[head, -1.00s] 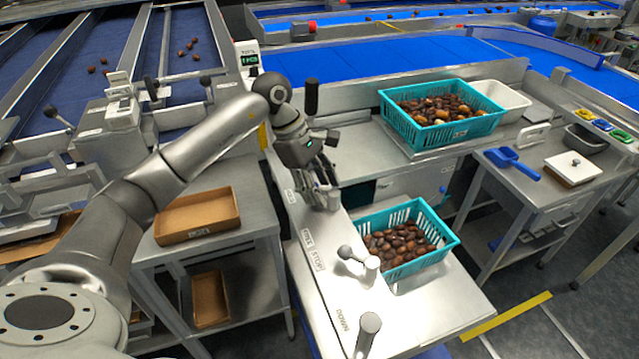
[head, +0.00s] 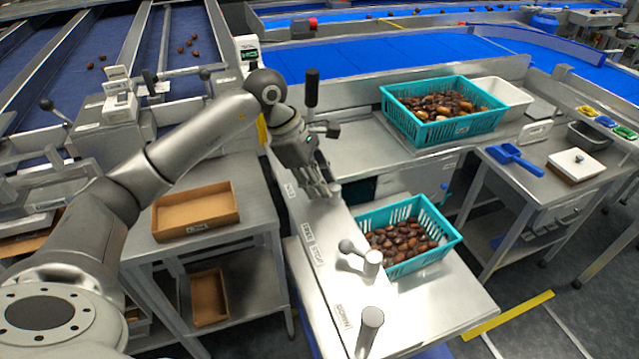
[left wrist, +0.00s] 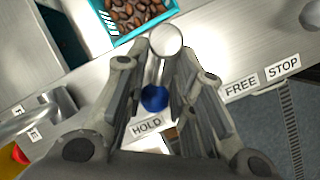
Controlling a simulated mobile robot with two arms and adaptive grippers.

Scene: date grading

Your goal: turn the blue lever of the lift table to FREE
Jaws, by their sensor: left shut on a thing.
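My left gripper (left wrist: 163,92) is closed around the lever in the left wrist view. The lever shows a round silver knob (left wrist: 165,40) and a blue part (left wrist: 155,98) between the fingers. The blue part sits just above the HOLD label (left wrist: 147,127). The FREE label (left wrist: 240,88) is to the right, with the STOP label (left wrist: 283,67) beyond it. In the head view, the left gripper (head: 326,187) is low over the far part of the lift table's panel (head: 325,285), and its fingers hide the lever. My right gripper is in neither view.
A teal crate of dates (head: 447,238) stands right of the panel. A second lever with a ball knob (head: 346,246) and a silver post (head: 370,318) stand nearer along the panel. Another teal crate (head: 450,132) is behind. A cardboard tray (head: 195,232) lies left.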

